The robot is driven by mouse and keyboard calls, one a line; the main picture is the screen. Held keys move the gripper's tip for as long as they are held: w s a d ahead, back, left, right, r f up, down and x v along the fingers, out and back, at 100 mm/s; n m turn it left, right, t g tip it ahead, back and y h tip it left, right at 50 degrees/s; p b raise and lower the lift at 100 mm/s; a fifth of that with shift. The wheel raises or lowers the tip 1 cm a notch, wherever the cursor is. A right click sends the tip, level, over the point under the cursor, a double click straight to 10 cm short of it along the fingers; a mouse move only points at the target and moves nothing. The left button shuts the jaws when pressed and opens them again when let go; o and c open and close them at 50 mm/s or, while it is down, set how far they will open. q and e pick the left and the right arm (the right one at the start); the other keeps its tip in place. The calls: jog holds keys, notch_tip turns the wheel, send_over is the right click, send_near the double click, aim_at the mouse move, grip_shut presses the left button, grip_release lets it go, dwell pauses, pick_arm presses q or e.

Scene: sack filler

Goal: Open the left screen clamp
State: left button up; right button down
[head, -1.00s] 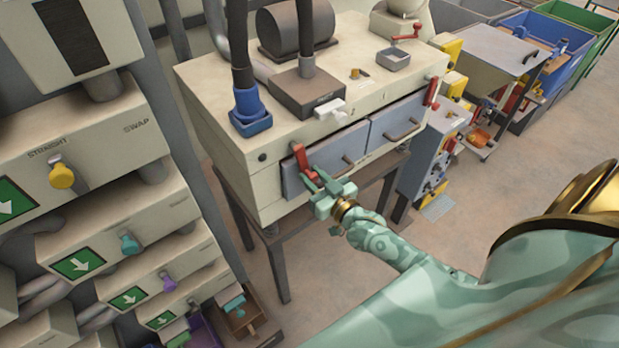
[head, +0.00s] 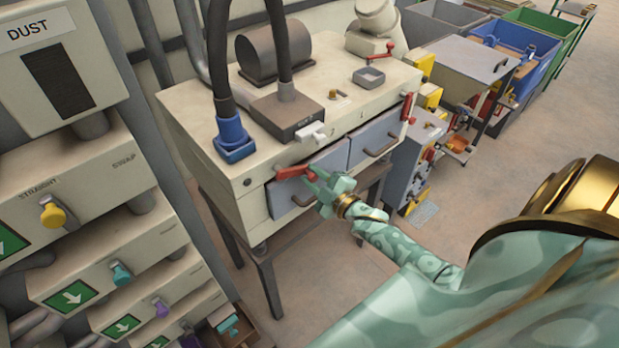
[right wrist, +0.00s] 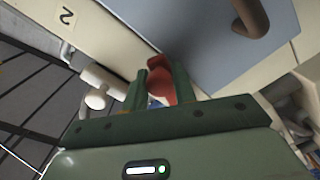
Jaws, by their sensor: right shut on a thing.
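The left screen clamp (head: 291,172) is a red lever at the top left corner of the left grey screen drawer (head: 288,198) on the cream machine. It lies close to horizontal, its length pointing left from my gripper. My right gripper (head: 313,178) is shut on the clamp's right part. In the right wrist view the red clamp (right wrist: 159,66) sits between the two green fingers of the gripper (right wrist: 155,88). The fingers hide part of it. My left gripper is out of view.
The right drawer (head: 374,138) has its own red clamp (head: 407,106), standing upright. A white handle (head: 312,131) and a blue socket (head: 233,137) sit above the left drawer. Valve boxes with a yellow knob (head: 53,213) stand at left. The floor in front is clear.

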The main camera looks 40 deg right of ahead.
jog(key=shift+w+d+r+n+p, duration=0.1)
jog(key=shift+d+r+n+p, duration=0.15)
jog(key=shift+r+n, duration=0.8)
jog(key=shift+w+d+r+n+p, duration=0.1)
jog(key=shift+d+r+n+p, duration=0.1)
jog(key=shift+r+n, duration=0.85)
jog(key=shift+f, duration=0.25)
jog(key=c, duration=1.1)
grip_release()
jog(key=shift+s, duration=0.1)
jog(key=shift+c, duration=0.2)
jog(key=shift+f, duration=0.15)
jog(key=shift+s+a, duration=0.1)
jog(key=shift+s+f, duration=0.1)
jog(key=shift+s, duration=0.05)
jog(key=s+d+b, duration=0.1)
jog(key=s+b, duration=0.1)
jog(key=s, duration=1.4)
jog(key=shift+d+b, duration=0.2)
jog(key=shift+b, duration=0.1)
